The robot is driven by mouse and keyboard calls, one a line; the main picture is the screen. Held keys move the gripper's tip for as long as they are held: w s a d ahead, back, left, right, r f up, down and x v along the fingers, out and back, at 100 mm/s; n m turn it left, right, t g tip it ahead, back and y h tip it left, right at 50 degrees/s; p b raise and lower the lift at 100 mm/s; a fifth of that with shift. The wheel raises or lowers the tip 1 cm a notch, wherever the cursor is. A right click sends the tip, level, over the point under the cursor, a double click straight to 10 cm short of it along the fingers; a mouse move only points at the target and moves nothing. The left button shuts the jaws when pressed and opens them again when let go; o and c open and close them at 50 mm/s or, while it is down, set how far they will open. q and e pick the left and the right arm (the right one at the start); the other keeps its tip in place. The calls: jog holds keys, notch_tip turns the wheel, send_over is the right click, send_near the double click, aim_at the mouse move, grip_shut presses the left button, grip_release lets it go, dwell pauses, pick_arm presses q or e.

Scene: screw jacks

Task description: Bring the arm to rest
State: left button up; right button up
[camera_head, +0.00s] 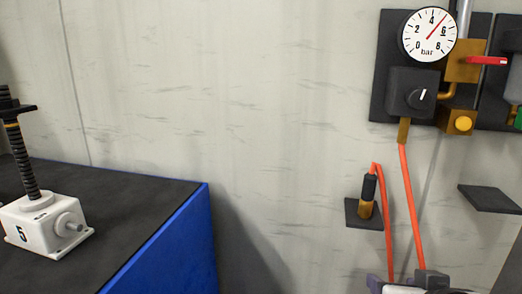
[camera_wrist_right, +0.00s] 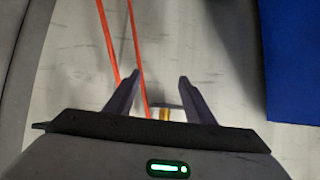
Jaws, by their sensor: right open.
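My right gripper (camera_wrist_right: 158,80) shows in the right wrist view with its two dark fingers spread apart and nothing held between them. Only a small part of my right gripper (camera_head: 402,287) shows at the bottom edge of the head view, below the orange hoses. My left gripper is in neither view. A white screw jack (camera_head: 40,225) marked 5, with a black threaded spindle, stands upright on a dark-topped blue bench (camera_head: 165,235) at the left, well apart from the right gripper.
A pressure gauge (camera_head: 429,35) and valve fittings are on the wall at the upper right. Orange hoses (camera_head: 411,205) hang there. A black and brass coupling (camera_head: 367,195) stands on a small shelf. Another dark shelf (camera_head: 490,199) is at the right. The wall between bench and hoses is bare.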

jog(key=s+a+f+n+g+y, duration=0.15)
jog(key=s+f+n+g, duration=0.4)
jog(key=s+f, duration=1.75)
jog(key=w+a+f+m+t+y, duration=0.1)
jog(key=w+a+f, duration=0.4)
jog(key=f, duration=0.7)
jog(key=shift+w+a+f+t+y, duration=0.2)
jog(key=shift+w+a+t+y, duration=0.25)
jog(key=shift+t+y, duration=0.55)
jog(key=shift+c, duration=0.4)
